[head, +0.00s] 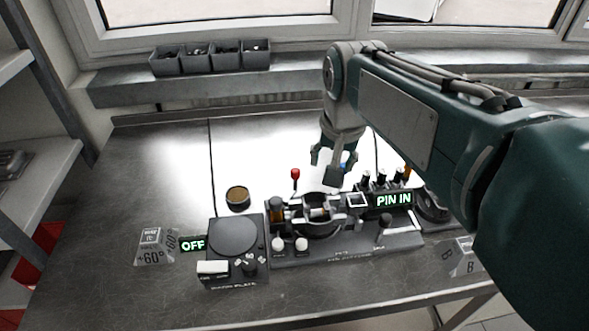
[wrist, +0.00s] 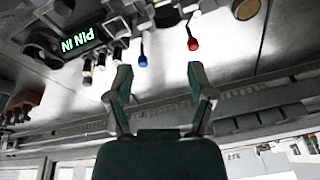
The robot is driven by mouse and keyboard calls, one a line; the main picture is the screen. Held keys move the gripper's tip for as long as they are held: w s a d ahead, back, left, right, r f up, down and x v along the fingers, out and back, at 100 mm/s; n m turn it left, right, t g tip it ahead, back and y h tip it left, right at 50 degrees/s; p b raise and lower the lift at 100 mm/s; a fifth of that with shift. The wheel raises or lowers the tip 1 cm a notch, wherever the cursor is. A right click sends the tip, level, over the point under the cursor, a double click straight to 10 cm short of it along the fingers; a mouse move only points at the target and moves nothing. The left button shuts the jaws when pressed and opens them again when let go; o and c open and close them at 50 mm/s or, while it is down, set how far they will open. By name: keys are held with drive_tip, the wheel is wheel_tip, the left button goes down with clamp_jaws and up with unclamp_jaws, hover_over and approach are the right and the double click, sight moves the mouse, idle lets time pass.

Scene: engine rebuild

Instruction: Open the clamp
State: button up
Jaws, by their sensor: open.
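A dark fixture (head: 345,245) stands on the bench with a ring-shaped holder in its middle; which part is the clamp is not clear. A red-knobbed lever (head: 295,173) stands upright at its back left and shows in the wrist view (wrist: 193,44). A blue knob (wrist: 142,60) is beside it in the wrist view, mostly hidden behind my gripper in the head view. My gripper (head: 330,168) is open and empty above the back of the fixture. In the wrist view its fingers (wrist: 158,75) are spread apart, with both knobs beyond the tips.
A lit sign (head: 394,199) reads "PIN IN". A black plate unit (head: 235,238) at the front left has an "OFF" sign (head: 193,244) beside it. A brown round piece (head: 238,196) lies behind it. Grey bins (head: 211,58) sit on the back ledge. The bench's left side is mostly clear.

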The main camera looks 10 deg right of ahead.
drive_tip(key=w+a+f+m+g, duration=0.1)
drive_tip(key=w+a+m, duration=0.1)
drive_tip(key=w, duration=0.5)
drive_tip(key=m+g, duration=0.2)
hover_over(295, 170)
wheel_tip(295, 170, down, 4)
wheel_tip(295, 170, down, 10)
drive_tip(key=shift+f, duration=0.2)
clamp_jaws()
